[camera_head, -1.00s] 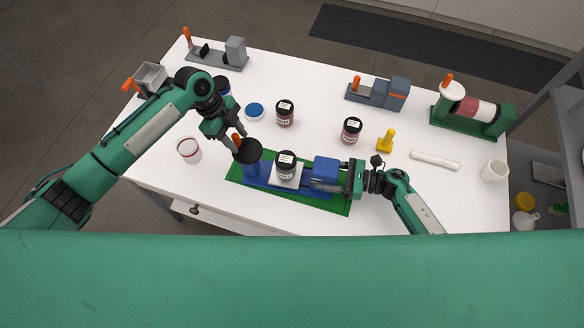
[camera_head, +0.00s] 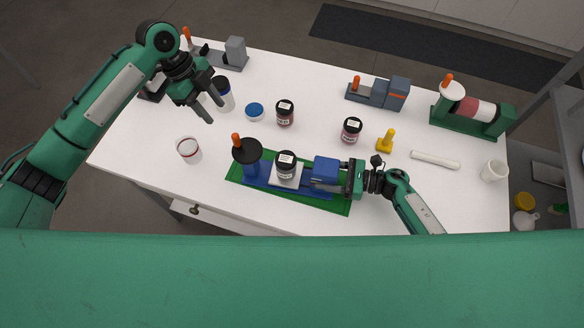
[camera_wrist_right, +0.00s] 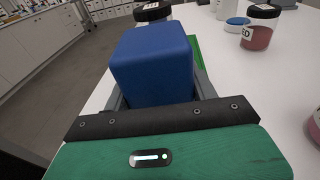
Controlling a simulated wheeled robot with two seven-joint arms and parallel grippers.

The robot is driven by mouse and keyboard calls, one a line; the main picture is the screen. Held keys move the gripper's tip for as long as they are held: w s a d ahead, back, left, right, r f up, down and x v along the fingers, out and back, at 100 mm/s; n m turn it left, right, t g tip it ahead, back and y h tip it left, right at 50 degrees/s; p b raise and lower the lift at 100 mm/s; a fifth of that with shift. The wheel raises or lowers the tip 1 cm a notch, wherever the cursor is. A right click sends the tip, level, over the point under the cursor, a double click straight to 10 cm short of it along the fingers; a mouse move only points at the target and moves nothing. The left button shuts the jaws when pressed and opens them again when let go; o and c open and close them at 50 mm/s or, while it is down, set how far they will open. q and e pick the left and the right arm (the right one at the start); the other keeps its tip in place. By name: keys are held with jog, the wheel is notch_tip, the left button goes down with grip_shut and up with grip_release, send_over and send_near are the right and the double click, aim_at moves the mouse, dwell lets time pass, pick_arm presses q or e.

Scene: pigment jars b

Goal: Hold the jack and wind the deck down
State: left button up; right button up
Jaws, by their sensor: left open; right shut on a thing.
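The blue jack (camera_head: 258,182) stands on a green mat (camera_head: 240,170) near the table's front edge. At its left end is a black wheel (camera_head: 246,151) with an upright orange handle (camera_head: 236,139). A dark-lidded jar (camera_head: 286,165) stands on its white deck (camera_head: 273,181). My right gripper (camera_head: 343,178) is shut on the blue block (camera_head: 325,170) at the jack's right end; the block (camera_wrist_right: 152,62) also fills the space between the fingers in the right wrist view. My left gripper (camera_head: 210,108) is open and empty, up and left of the wheel, apart from it.
A white jar with a dark lid (camera_head: 223,94) stands right beside my left gripper. Several other devices line the back.

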jog(key=shift+s+d+f, duration=0.1)
jog(key=shift+s+f, duration=0.1)
jog(key=shift+f, duration=0.15)
jog(key=o, duration=1.3)
jog(key=shift+w, duration=0.1)
jog(key=shift+w+r, duration=0.1)
jog(key=shift+r, duration=0.1)
jog(key=v, duration=1.2)
